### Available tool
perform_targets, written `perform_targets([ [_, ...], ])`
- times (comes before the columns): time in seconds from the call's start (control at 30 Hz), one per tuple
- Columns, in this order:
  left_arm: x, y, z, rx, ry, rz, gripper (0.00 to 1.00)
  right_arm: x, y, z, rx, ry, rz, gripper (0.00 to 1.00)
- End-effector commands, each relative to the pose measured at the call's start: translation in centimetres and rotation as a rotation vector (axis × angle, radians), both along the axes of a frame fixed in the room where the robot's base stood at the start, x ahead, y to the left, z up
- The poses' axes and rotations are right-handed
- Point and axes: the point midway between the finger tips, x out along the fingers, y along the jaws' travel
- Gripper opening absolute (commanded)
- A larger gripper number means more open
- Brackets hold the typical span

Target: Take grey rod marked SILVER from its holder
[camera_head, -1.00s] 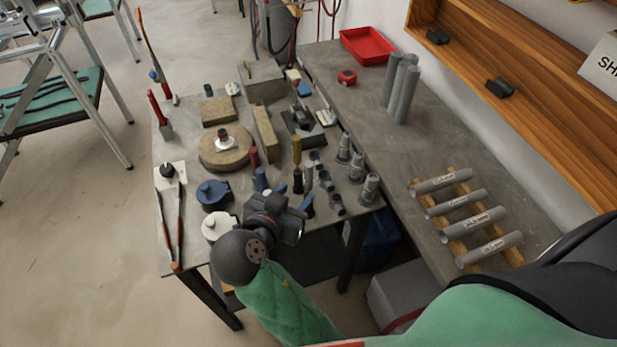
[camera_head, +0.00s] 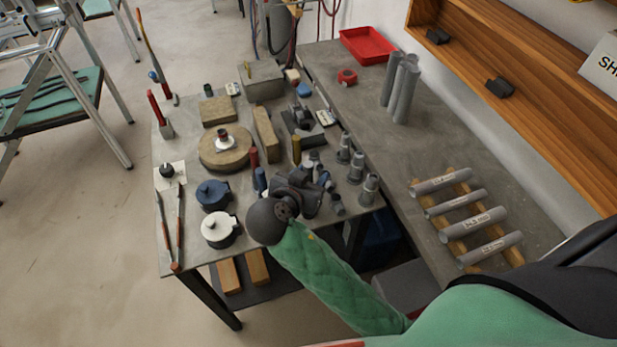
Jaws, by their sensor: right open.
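My right gripper (camera_head: 316,188) is open over the front right part of the small table, among short upright rods and dark cups. It hides several of them. A yellow rod (camera_head: 296,150), a red rod (camera_head: 254,157) and a blue rod (camera_head: 261,179) stand to its left and behind it. No marking on this row is readable, and I cannot tell which piece is the grey rod marked SILVER; it may be hidden by the gripper. I cannot tell whether the jaws are around anything. My left gripper is not in view.
Grey fittings (camera_head: 369,189) stand close right of the gripper. A white lidded pot (camera_head: 219,230) and a blue pot (camera_head: 211,194) are to its left. Grey tubes lie on a wooden rack (camera_head: 455,251) on the long bench. A red tray (camera_head: 368,45) is at the back.

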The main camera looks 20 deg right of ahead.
Motion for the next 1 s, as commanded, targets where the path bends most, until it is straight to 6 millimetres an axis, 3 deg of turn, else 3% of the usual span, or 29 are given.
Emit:
perform_targets([
  [0.37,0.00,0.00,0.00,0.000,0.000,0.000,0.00,0.58,-0.58,-0.38,0.001,0.001,0.000,0.46],
  [0.63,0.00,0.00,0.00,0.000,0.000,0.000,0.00,0.57,-0.58,-0.37,0.001,0.001,0.000,0.00],
  [1.0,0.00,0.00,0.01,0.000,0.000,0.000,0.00,0.59,-0.53,0.44,0.003,-0.002,0.000,0.00],
])
